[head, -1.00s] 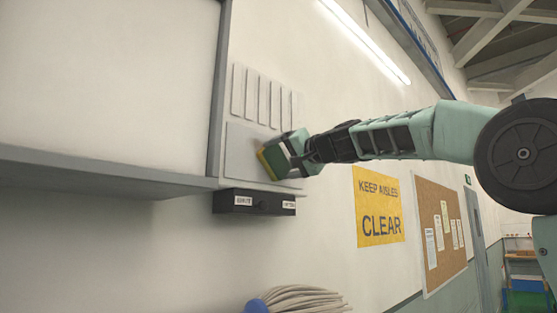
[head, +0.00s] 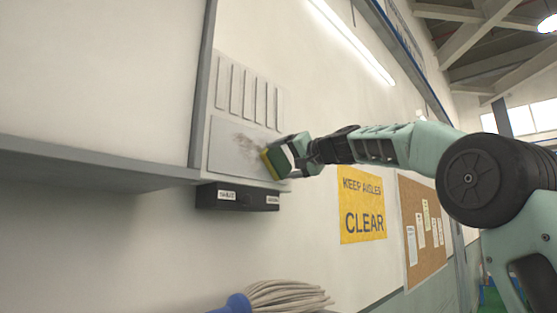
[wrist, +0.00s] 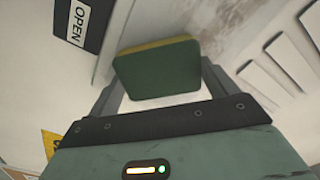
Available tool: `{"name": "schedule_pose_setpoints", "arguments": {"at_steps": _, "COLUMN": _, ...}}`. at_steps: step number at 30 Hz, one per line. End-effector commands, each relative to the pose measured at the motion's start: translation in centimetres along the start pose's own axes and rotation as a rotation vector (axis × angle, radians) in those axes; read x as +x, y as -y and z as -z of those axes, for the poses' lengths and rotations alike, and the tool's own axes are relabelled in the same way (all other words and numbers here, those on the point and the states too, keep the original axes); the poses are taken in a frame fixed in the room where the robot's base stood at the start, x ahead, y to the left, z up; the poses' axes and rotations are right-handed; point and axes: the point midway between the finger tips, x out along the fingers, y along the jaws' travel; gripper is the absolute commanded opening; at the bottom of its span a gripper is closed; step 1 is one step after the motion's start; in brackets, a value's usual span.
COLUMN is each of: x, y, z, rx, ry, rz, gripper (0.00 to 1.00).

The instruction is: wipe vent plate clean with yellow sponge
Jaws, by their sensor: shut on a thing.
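The vent plate (head: 225,150) is a pale panel on the wall with raised vertical slats above a flat lower field. A brownish smudge (head: 247,146) shows on the flat field; part of it also shows in the wrist view (wrist: 220,28). My gripper (head: 282,157) is at the plate's lower right edge. It is shut on the sponge (head: 268,161), which shows a yellow side toward the plate and a dark green side toward me. In the wrist view the sponge (wrist: 157,72) sits between the fingers. I cannot tell whether it touches the plate.
A black labelled box (head: 236,197) is fixed just below the plate. A grey ledge (head: 90,164) juts out at the left. A yellow sign (head: 362,205) and a corkboard (head: 422,228) are to the right. A coiled hose (head: 285,297) is below.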

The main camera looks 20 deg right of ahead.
Motion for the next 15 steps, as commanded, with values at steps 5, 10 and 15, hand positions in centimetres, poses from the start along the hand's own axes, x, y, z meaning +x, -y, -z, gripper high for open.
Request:
{"name": "schedule_pose_setpoints", "arguments": {"at_steps": 5, "x": 0.2, "y": -0.3, "z": 0.3, "rx": -0.001, "ry": 0.002, "rz": 0.002, "gripper": 0.67}}
{"name": "schedule_pose_setpoints", "arguments": {"at_steps": 10, "x": 0.3, "y": -0.1, "z": 0.1, "rx": 0.001, "ry": 0.002, "rz": 0.003, "gripper": 0.67}}
{"name": "schedule_pose_setpoints", "arguments": {"at_steps": 15, "x": 0.4, "y": 0.9, "z": -0.9, "rx": -0.002, "ry": 0.004, "rz": 0.006, "gripper": 0.67}}
